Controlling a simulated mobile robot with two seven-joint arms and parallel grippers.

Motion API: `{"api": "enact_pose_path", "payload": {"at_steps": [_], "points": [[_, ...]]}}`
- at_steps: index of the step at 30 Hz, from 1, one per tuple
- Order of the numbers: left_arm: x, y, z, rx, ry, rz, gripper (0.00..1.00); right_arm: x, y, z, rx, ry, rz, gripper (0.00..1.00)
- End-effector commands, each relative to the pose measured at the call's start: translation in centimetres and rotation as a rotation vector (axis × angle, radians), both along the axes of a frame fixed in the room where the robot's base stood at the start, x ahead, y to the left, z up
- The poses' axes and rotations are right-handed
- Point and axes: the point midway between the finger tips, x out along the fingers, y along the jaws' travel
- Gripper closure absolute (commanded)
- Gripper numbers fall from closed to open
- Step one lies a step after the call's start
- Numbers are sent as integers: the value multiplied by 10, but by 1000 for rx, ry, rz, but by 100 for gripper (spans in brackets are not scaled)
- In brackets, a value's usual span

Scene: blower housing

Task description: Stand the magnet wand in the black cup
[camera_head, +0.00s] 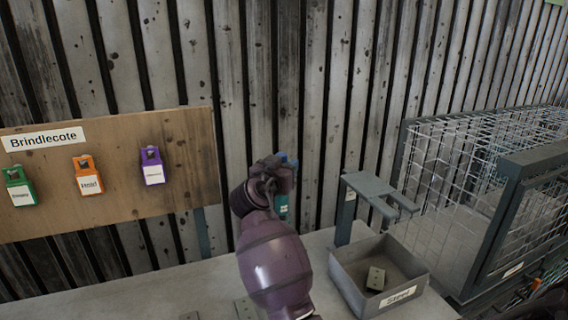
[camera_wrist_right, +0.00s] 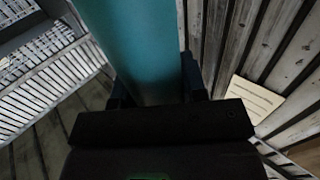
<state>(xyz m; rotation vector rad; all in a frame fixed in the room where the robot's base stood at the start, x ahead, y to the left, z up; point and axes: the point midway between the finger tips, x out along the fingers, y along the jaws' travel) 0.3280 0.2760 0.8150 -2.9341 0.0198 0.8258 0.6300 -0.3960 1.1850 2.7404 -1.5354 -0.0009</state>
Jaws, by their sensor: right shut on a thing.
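My right gripper (camera_head: 287,168) is raised above the bench, in front of the slatted wall. In the right wrist view, my right gripper (camera_wrist_right: 157,88) has its two dark fingers on either side of a teal cylinder, the magnet wand (camera_wrist_right: 135,40), and is shut on it. In the head view a short teal length of the magnet wand (camera_head: 281,208) shows below the gripper; my wrist hides most of the rest. I cannot see the black cup in either view. My left gripper is not in view.
A grey bin (camera_head: 345,277) labelled "Steel" holds a small plate. A grey bracket (camera_head: 372,187) stands behind it, and a wire cage (camera_head: 440,165) is at the right. A wooden board (camera_head: 115,185) with green, orange and purple tags is at the left. The bench's left part looks mostly clear.

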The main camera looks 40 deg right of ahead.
Motion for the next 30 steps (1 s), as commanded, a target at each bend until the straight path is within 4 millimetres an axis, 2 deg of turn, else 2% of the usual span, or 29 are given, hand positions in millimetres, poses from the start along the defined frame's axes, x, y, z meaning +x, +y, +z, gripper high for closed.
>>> {"api": "enact_pose_path", "payload": {"at_steps": [23, 30], "points": [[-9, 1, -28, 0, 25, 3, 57, 0, 0, -45, -1, 2, 0, 100], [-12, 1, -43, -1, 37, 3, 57, 0, 0, -58, 0, 0, 0, 100]]}}
